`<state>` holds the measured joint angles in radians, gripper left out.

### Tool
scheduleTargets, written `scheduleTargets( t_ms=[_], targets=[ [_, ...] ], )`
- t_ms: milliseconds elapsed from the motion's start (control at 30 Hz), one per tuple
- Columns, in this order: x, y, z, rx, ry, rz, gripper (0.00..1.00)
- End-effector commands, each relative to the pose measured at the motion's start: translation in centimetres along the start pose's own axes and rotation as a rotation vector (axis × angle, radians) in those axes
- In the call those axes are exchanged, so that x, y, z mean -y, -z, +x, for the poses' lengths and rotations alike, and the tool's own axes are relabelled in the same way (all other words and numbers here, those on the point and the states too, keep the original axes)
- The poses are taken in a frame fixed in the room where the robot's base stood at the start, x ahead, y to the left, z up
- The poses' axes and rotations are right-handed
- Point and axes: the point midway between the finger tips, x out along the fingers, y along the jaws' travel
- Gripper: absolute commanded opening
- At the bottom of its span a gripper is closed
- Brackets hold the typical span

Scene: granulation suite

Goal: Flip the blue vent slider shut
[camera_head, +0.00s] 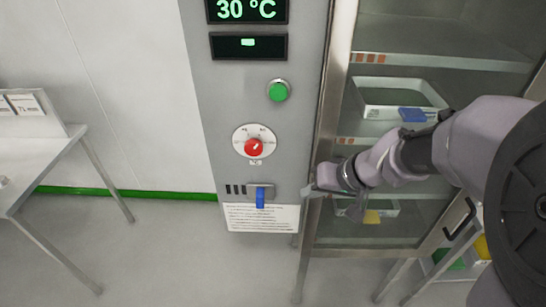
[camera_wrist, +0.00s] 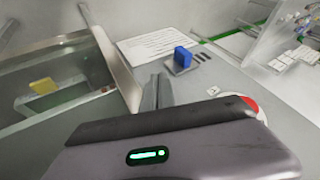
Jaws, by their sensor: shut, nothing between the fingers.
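The blue vent slider (camera_head: 260,197) is a small blue tab on a grey plate low on the cabinet's grey control panel (camera_head: 215,115), beside several dark vent slots. It also shows in the wrist view (camera_wrist: 183,57), with the slots beside it. My gripper (camera_head: 308,190) is shut and empty at the panel's right edge, to the right of the slider and apart from it. In the wrist view the shut fingertips (camera_wrist: 157,80) point toward the panel near the slider. Whether they touch the panel, I cannot tell.
Above the slider are a red knob (camera_head: 254,147), a green button (camera_head: 278,91) and a 30 °C display (camera_head: 246,10). A printed label (camera_head: 262,217) sits below. The glass-doored cabinet with trays (camera_head: 380,112) is right. A table (camera_head: 40,165) stands left, with clear floor between.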

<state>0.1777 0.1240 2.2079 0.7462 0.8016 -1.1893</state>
Motion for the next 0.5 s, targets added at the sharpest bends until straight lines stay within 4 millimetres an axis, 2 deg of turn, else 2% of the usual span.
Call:
scheduleTargets(
  t_ms=[133, 233, 500],
  targets=[
    [0.0, -0.1, 0.2, 0.001, 0.000, 0.000, 0.00],
    [-0.1, -0.1, 1.4, 0.001, 0.000, 0.000, 0.00],
    [-0.1, -0.3, 7.3, 0.003, 0.001, -0.002, 0.00]
  ],
)
